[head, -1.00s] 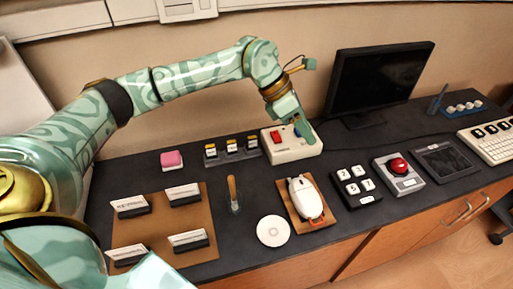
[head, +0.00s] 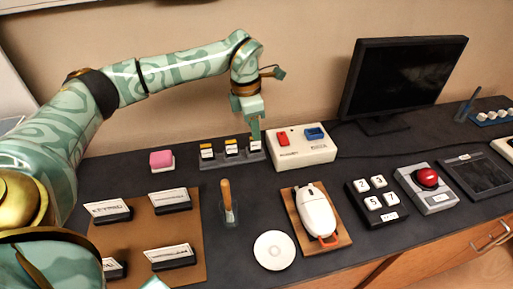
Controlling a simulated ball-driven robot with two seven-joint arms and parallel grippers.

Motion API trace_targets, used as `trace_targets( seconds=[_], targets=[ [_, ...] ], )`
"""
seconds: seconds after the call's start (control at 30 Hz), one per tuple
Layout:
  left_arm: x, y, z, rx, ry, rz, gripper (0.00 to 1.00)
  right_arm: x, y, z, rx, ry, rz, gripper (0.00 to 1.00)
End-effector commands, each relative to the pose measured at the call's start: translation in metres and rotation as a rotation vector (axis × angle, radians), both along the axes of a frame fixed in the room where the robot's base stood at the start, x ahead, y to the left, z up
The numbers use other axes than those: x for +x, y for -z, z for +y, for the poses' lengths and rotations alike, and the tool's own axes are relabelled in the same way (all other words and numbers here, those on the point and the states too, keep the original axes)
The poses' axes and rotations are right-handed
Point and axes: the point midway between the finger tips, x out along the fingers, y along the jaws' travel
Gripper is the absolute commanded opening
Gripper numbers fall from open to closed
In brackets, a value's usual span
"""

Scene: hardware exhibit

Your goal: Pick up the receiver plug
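A grey rack (head: 212,164) holds three small plugs with labels, standing in a row: a left plug (head: 207,151), a middle plug (head: 231,146) and a right plug (head: 255,146). The labels are too small to read, so I cannot tell which is the receiver plug. My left gripper (head: 256,136) points down at the right plug, with its fingertips at the plug's top and hiding part of it. I cannot tell whether the fingers are apart or touching it.
A white box (head: 300,156) with a red part and a blue part stands right of the rack. A pink block (head: 161,160) is left of it. A mouse (head: 316,211) on a board and a white disc (head: 274,250) lie in front. A monitor (head: 403,85) stands behind.

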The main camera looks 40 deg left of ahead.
Motion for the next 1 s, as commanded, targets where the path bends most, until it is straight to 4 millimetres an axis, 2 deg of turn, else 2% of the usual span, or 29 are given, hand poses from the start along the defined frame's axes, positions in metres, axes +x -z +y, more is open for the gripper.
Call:
trace_targets(
  seconds=[0.3, 0.53, 0.57, 0.7, 1.0],
  targets=[
    [-0.002, 0.05, -0.007, -0.001, 0.001, 0.006, 0.4, -0.011, 0.024, 0.003, 0.004, 0.002, 0.027, 0.61],
    [-0.002, 0.05, -0.007, 0.0, 0.001, 0.0, 0.4, -0.008, 0.023, 0.006, 0.008, 0.005, 0.023, 0.61],
    [-0.002, 0.05, -0.007, 0.0, 0.001, 0.0, 0.37, -0.008, 0.023, 0.006, 0.008, 0.005, 0.023, 0.61],
    [-0.002, 0.05, -0.007, 0.0, 0.001, 0.0, 0.0, -0.008, 0.023, 0.006, 0.008, 0.005, 0.023, 0.61],
    [-0.002, 0.05, -0.007, 0.0, 0.0, 0.0, 0.0, -0.008, 0.023, 0.005, 0.006, 0.003, 0.023, 0.61]
  ],
)
